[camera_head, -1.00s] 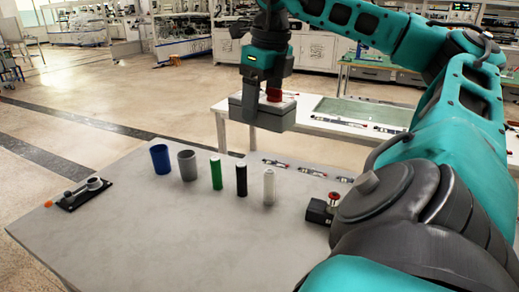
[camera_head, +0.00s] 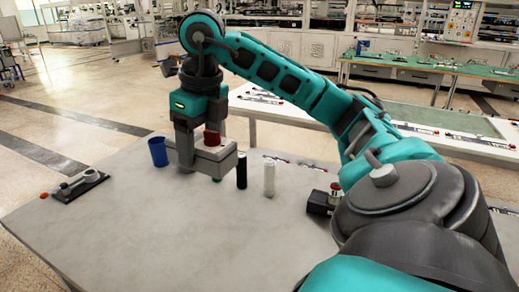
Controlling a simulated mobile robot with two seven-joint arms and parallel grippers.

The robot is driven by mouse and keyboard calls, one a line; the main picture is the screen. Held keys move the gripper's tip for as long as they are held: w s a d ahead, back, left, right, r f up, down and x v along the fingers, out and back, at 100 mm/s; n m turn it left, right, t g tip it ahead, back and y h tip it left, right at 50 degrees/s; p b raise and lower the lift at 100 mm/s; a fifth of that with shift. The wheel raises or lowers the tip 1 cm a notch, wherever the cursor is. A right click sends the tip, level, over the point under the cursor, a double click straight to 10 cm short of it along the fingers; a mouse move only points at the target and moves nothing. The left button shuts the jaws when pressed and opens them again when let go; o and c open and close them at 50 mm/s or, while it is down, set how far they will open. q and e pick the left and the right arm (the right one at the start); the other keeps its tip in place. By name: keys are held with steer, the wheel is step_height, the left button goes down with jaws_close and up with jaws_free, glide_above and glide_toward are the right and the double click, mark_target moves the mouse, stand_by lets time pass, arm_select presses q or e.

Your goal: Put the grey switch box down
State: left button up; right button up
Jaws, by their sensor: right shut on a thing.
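The grey switch box (camera_head: 217,160) with a red button on top is in my right gripper (camera_head: 198,142). The gripper is shut on it and holds it over the far part of the grey table (camera_head: 170,235). The box covers most of the green cylinder (camera_head: 217,180), of which only a bit shows, and the grey cup is hidden behind the box and gripper. Whether the box touches anything below it, I cannot tell. My left gripper is not in view.
A blue cup (camera_head: 157,152) stands left of the box. A black cylinder (camera_head: 241,175) and a white cylinder (camera_head: 269,180) stand right of it. A dark box with a red button (camera_head: 325,202) and a black clamp plate (camera_head: 80,187) lie farther out. The table's front middle is clear.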

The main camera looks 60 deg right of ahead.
steer(key=w+a, duration=0.1)
steer(key=a, duration=0.3)
steer(key=b, duration=0.6)
glide_above(194, 248)
steer(key=shift+n, duration=0.3)
steer(key=f, duration=1.6)
steer(key=shift+s+f, duration=0.15)
steer(key=shift+s, duration=0.2)
steer(key=shift+f+b, duration=0.4)
steer(key=shift+f, duration=1.85)
steer(key=shift+f, duration=0.1)
steer(key=o, duration=1.2)
steer(key=shift+o, duration=0.2)
